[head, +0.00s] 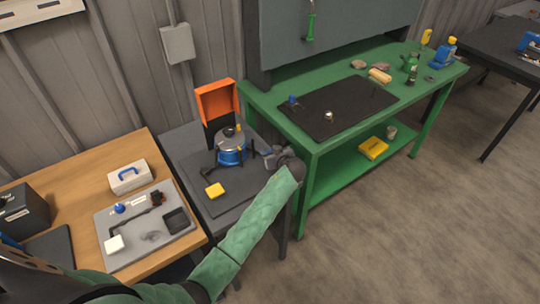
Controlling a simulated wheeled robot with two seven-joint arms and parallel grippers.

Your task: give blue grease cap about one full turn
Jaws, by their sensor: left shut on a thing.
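My left gripper (265,154), at the end of the green-sleeved arm, is at the right edge of the dark table's mat, just right of the blue and silver pot (232,150). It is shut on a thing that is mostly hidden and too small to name. A small blue piece (292,100) stands on the black mat of the green bench, and a blue knob (119,208) sits on the grey tray. I cannot tell which blue piece is the grease cap. My right gripper is not in view.
The black mat (350,112) on the green bench also carries a small brass piece (328,116). A grey tray (135,255) lies on the wooden table. The floor at right is clear.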

